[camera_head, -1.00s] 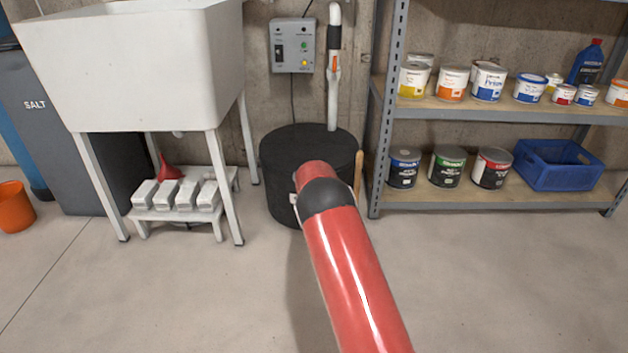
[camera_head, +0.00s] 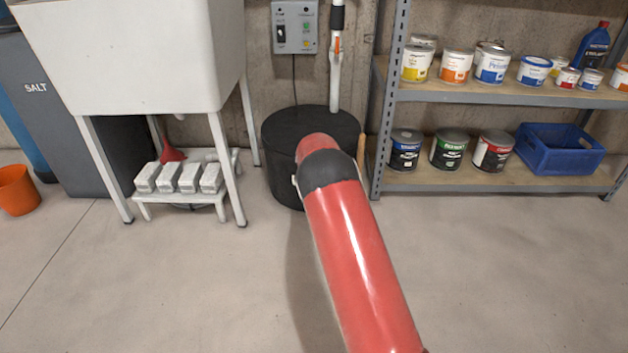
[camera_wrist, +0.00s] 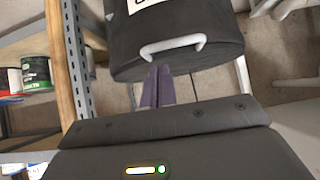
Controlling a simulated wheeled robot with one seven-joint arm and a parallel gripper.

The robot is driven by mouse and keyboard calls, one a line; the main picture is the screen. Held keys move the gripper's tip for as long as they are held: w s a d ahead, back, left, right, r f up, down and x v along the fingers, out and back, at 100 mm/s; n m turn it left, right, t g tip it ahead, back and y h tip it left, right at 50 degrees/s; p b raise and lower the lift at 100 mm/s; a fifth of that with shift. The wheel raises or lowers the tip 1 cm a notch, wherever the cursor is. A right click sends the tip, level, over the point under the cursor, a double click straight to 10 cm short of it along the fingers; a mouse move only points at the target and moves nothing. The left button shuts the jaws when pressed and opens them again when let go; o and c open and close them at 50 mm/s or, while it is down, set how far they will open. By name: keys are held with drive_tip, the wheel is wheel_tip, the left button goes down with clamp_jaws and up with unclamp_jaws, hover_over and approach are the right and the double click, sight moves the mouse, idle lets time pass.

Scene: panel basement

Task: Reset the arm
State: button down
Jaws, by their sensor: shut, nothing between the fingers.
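My red arm reaches forward in the head view, and its far end hides my gripper there. In the wrist view my gripper (camera_wrist: 157,88) shows as two narrow purplish fingers, shut together with nothing between them. A black round basin (camera_head: 285,135) stands against the wall beyond my arm in the head view, partly covered by it. In the wrist view the black basin (camera_wrist: 205,55) with a white handle is just beyond my fingertips. I cannot tell whether they touch.
A metal shelf (camera_head: 480,187) with paint cans and a blue crate (camera_head: 560,160) is at right. A white sink (camera_head: 140,60) and a low white stand (camera_head: 180,199) are at left. A grey control box (camera_head: 295,27) hangs on the wall. The front floor is clear.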

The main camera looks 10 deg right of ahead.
drive_tip(key=s+a+f, duration=0.1)
drive_tip(key=s+f, duration=0.4)
drive_tip(key=s, duration=0.3)
drive_tip(key=s+d+r+g+y+p, duration=0.1)
drive_tip(key=s+r+p, duration=0.2)
drive_tip(key=s+r, duration=0.9)
drive_tip(key=s+r+g+y+p, duration=0.15)
drive_tip(key=s+r+p, duration=0.45)
drive_tip(key=r, duration=1)
drive_tip(key=s+r+p, duration=0.1)
drive_tip(key=s+r, duration=0.2)
drive_tip(key=s, duration=0.7)
drive_tip(key=s+a+r+n+g+p, duration=0.1)
drive_tip(key=s+r, duration=0.2)
drive_tip(key=s, duration=0.8)
drive_tip(key=s+r+n+g+p, duration=0.1)
drive_tip(key=s+r, duration=0.2)
drive_tip(key=s, duration=0.7)
drive_tip(key=shift+s+a, duration=0.25)
drive_tip(key=shift+s, duration=0.15)
drive_tip(key=shift+h, duration=0.25)
